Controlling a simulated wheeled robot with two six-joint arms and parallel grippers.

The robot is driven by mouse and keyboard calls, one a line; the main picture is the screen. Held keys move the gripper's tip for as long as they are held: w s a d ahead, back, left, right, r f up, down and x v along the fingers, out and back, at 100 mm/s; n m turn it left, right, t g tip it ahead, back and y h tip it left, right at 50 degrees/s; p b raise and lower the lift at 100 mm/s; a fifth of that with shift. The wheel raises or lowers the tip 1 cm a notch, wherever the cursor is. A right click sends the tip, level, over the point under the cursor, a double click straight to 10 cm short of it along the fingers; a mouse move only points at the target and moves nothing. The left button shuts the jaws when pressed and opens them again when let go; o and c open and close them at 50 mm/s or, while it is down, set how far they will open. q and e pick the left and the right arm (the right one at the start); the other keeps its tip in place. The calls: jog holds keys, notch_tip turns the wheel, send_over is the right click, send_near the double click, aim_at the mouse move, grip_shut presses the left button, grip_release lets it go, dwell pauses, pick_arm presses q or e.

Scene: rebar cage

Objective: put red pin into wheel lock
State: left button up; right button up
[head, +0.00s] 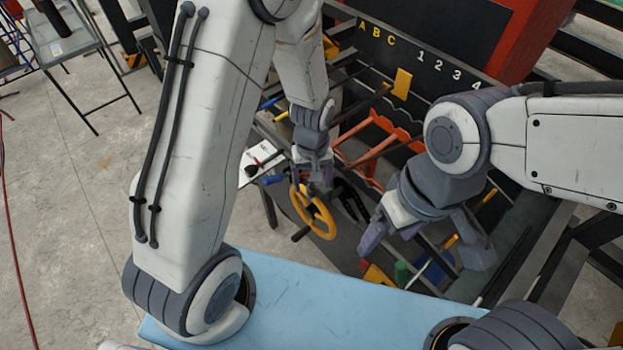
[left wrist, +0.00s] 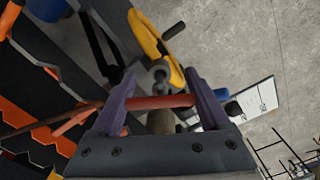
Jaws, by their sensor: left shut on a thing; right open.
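The yellow wheel (head: 326,229) is at the front left of the rack, just below my left gripper (head: 313,188) in the head view. In the left wrist view the yellow wheel (left wrist: 146,36) and its grey hub (left wrist: 161,72) lie just beyond the fingers. My left gripper (left wrist: 165,98) is shut on the red pin (left wrist: 160,102), which lies crosswise between its two fingers. In the head view the arm and wrist hide the pin. I cannot make out the lock opening. My right gripper (head: 425,252) is open and empty over the rack.
Orange toothed holders (head: 378,127) and dark bars fill the rack behind the wheel. A green block (head: 402,272) is below my right gripper. A white sheet (head: 259,163) lies left of the wheel. Open floor (head: 70,200) is at the left.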

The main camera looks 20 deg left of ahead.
pick_arm(q)
jog(key=shift+f+b, duration=0.5)
jog(key=shift+f, duration=0.25)
jog(key=o, duration=1.3)
notch_tip(320, 180, up, 11)
jog(key=shift+f+b, duration=0.2)
jog(key=shift+b, duration=0.35)
jog(key=s+d+r+m, duration=0.3)
jog(key=s+m, duration=0.3)
jog(key=s, duration=0.3)
jog(key=s+d+r+m+h+b, duration=0.1)
jog(key=s+d+m, duration=0.3)
jog(key=s, duration=0.5)
jog(key=r+m, duration=0.1)
jog(key=m, duration=0.1)
jog(key=shift+s+r+m, duration=0.3)
jog(key=shift+r, duration=0.1)
